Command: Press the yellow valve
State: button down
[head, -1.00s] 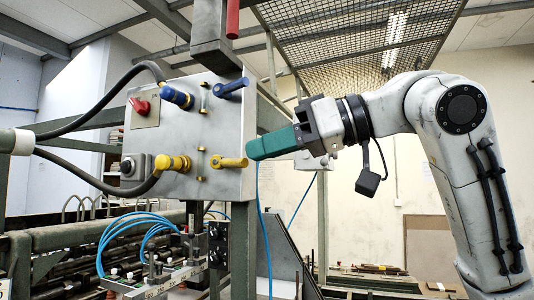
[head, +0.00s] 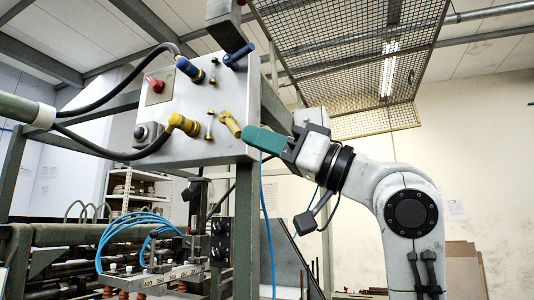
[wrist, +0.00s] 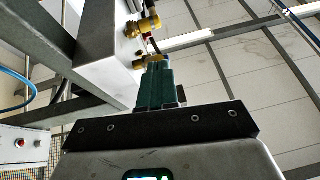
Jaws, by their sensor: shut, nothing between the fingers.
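The yellow valve (head: 230,123) is a small lever on the right side of the grey control box's front face. Its handle slopes down to the right. My gripper (head: 246,133), with green fingers, is shut and empty. Its fingertips are at the lower right end of the yellow handle; I cannot tell whether they touch. In the wrist view, the green fingertips (wrist: 155,65) reach up to a yellow part (wrist: 148,61) beside the box and hide some of it.
The grey box (head: 190,140) also carries a blue valve (head: 238,55) above, a red button (head: 156,85), a black knob (head: 142,132), and blue and yellow hose fittings with black hoses. A mesh guard (head: 345,60) hangs overhead. Blue tubes (head: 135,230) lie below left.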

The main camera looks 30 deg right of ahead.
jog(key=shift+w+a+f+n+t+y+b, duration=0.15)
jog(key=shift+w+a+f+t+y+b, duration=0.65)
jog(key=shift+w+b, duration=0.2)
jog(key=shift+w+a+f+n+t+y+b, duration=0.15)
jog(key=shift+w+a+f+t+y+b, duration=0.5)
jog(key=shift+w+f+y+b, duration=0.25)
